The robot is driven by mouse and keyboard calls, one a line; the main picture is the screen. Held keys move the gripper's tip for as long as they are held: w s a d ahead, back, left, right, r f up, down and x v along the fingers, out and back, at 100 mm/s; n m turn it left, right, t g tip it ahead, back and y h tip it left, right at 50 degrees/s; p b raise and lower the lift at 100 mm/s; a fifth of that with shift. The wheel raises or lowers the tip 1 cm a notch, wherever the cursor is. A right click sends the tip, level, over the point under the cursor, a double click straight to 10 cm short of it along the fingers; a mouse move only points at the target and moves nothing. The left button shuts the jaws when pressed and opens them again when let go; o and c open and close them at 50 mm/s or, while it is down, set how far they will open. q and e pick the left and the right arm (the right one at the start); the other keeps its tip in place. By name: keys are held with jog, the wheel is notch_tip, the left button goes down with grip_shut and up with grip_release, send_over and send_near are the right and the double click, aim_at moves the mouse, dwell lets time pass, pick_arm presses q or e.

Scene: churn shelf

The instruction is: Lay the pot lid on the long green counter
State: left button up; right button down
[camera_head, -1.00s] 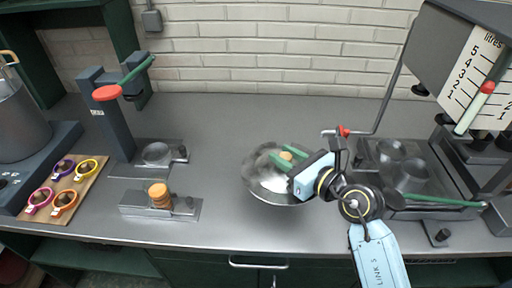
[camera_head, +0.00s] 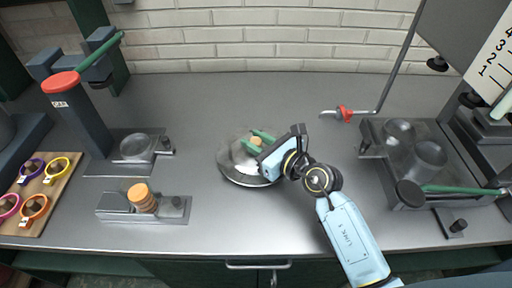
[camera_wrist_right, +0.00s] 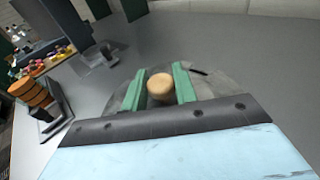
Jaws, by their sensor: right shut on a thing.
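The pot lid (camera_head: 234,172) is a round, shiny metal disc with a pale wooden knob (camera_head: 256,141). It is roughly level over the middle of the long counter (camera_head: 215,232), which has a grey top and a dark green front. I cannot tell whether its rim touches the top. My right gripper (camera_head: 260,141) has its green fingers on either side of the knob and is shut on it. In the right wrist view the knob (camera_wrist_right: 160,87) sits between both fingers, with the lid (camera_wrist_right: 205,84) partly hidden behind them. My left gripper is not in view.
Left of the lid stand a lever press (camera_head: 85,125) and a low block with stacked orange discs (camera_head: 143,198). A board with coloured rings (camera_head: 47,190) lies farther left. At right is a metal tray with glass domes (camera_head: 430,155). Counter behind and in front of the lid is bare.

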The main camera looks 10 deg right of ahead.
jog(key=shift+f, duration=0.7)
jog(key=shift+f, duration=0.1)
jog(key=c, duration=1.1)
grip_release()
jog(key=shift+f, duration=0.1)
jog(key=shift+d+r, duration=0.1)
jog(key=shift+r, duration=0.1)
jog(key=v, duration=1.2)
jog(key=shift+w+f, duration=0.1)
